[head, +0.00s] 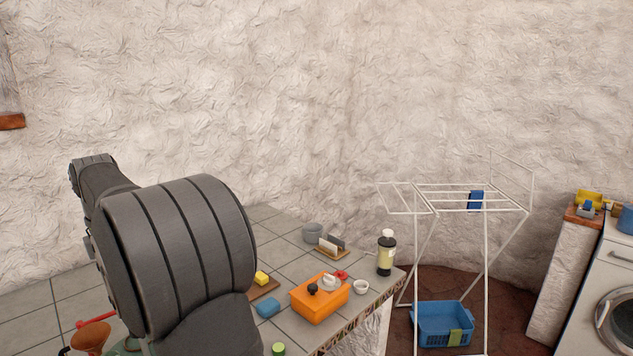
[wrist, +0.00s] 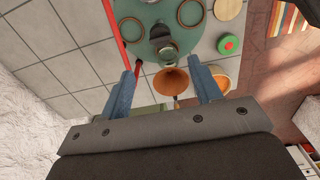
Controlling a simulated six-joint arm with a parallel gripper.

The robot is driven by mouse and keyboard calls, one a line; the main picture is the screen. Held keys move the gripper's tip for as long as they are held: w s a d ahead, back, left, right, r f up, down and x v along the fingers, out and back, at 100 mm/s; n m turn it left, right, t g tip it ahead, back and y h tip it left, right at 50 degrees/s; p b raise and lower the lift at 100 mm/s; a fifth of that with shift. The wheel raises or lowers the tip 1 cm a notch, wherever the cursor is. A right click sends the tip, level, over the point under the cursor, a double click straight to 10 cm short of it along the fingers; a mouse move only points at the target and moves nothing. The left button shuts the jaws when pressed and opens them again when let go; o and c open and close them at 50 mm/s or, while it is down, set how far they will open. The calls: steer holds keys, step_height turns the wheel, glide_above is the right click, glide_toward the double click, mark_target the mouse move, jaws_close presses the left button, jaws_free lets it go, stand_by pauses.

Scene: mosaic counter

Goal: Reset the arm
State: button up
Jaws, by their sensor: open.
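My gripper (wrist: 164,85) shows in the wrist view with its two blue fingers spread apart. Nothing is held between them. Below and beyond the fingers are a brown funnel-shaped thing (wrist: 173,81) and a green board or tray (wrist: 150,12) on the tiled counter. In the head view my dark grey arm fills the lower left, and the gripper itself is hidden there. The brown funnel-shaped thing also shows in the head view (head: 91,337), left of my arm.
A white drying rack (head: 485,260) over a blue basket (head: 425,335) stands to the right. A red rod (wrist: 112,35) lies beside the green board.

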step_height(320, 180, up, 6)
step_height(320, 180, down, 17)
steer(key=shift+f, duration=0.2)
steer(key=n, duration=0.7)
steer(key=shift+n, duration=0.3)
steer(key=n, duration=0.7)
steer(key=shift+o, duration=0.5)
